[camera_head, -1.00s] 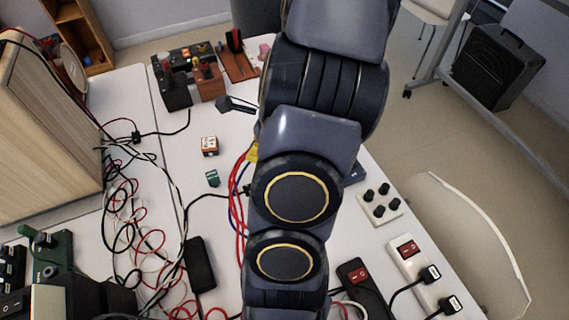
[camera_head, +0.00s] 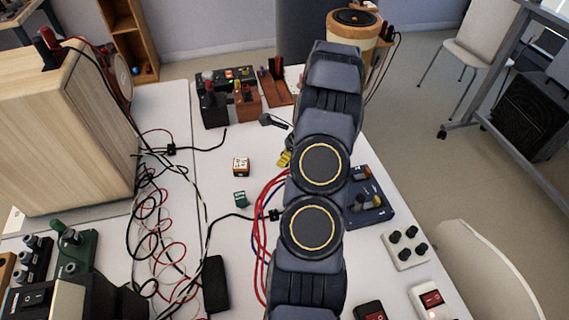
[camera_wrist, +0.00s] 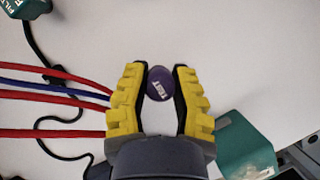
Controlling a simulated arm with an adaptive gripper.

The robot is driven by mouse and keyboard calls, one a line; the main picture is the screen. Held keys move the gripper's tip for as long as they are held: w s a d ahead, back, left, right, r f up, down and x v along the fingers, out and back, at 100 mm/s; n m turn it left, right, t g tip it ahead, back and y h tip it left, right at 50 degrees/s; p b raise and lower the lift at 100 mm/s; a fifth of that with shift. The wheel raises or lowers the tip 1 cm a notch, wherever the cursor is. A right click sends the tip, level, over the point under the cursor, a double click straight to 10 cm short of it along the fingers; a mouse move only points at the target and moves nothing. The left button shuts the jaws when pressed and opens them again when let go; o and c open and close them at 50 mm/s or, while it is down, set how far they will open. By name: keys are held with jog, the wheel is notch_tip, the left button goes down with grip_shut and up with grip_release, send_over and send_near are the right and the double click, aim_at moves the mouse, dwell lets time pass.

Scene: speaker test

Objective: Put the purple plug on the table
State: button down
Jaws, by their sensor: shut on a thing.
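The purple plug (camera_wrist: 160,83) shows in the wrist view as a round purple end with white lettering, between the fingertips of my gripper (camera_wrist: 159,82). My gripper's yellow-padded fingers are shut on it. In the head view only a bit of yellow from my gripper (camera_head: 284,158) shows beside my arm, and the plug is hidden. The white table (camera_head: 205,165) lies below; its bare surface also shows in the wrist view (camera_wrist: 225,45). I cannot tell the gap between plug and table.
Red and blue cables (camera_head: 262,225) run beside my arm. A small orange-and-white box (camera_head: 241,167) and a green block (camera_head: 240,198) stand to the left. A blue box with knobs (camera_head: 370,212) is at right. Loose wires (camera_head: 150,220) cover the left side.

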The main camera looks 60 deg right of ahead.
jog(key=shift+f, duration=1.65)
jog(key=shift+f, duration=0.15)
jog(key=c, duration=1)
grip_release()
jog(key=shift+o, duration=0.2)
